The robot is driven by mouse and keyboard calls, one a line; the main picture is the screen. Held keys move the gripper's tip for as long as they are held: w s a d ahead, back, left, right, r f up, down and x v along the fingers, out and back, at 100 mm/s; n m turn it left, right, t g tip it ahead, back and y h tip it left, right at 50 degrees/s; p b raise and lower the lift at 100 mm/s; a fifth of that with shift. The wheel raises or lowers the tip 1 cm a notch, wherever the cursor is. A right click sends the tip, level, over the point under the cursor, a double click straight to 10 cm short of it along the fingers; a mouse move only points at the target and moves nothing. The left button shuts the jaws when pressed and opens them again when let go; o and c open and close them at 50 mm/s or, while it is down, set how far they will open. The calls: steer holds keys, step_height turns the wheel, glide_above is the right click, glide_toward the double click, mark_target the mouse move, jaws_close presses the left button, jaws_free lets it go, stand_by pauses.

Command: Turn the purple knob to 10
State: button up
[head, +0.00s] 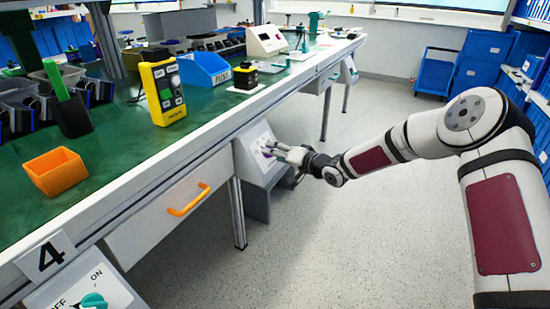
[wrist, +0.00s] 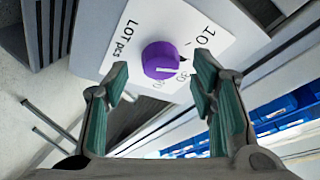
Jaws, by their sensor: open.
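The purple knob (wrist: 160,60) is on a white panel (wrist: 118,28) printed "LOT pcs", with a "10" at the right and smaller, partly hidden numbers below it. A pale pointer line shows on the knob's face; I cannot tell its exact reading. My gripper (wrist: 161,82) is open, its two green-padded fingers on either side of the knob in the wrist view, with no clear contact. In the head view, my gripper (head: 278,152) is in front of the angled panel box (head: 250,145) under the bench, and the knob is mostly hidden behind it.
The green-topped bench (head: 140,160) runs along the left, with an orange bin (head: 55,171), a yellow device (head: 163,90) and a blue box (head: 205,70). An orange-handled drawer (head: 170,215) is below. The floor (head: 330,240) at the right is clear.

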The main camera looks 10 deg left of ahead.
steer(key=shift+w+a+f, duration=0.15)
steer(key=shift+w+a, duration=0.1)
steer(key=shift+a, duration=0.15)
steer(key=c, duration=1.2)
steer(key=shift+o, duration=0.2)
steer(key=shift+n, duration=0.3)
steer(key=shift+w+d+f+n+g+y, duration=0.1)
steer(key=shift+n+g+y, duration=0.35)
steer(key=shift+n, duration=1)
steer(key=shift+w+d+r+n+g+y, duration=0.1)
steer(key=shift+n+g+y, duration=0.35)
steer(key=shift+n, duration=1.05)
steer(key=shift+w+f+n+g+y, duration=0.1)
steer(key=shift+n+g+y, duration=0.35)
steer(key=shift+n, duration=1)
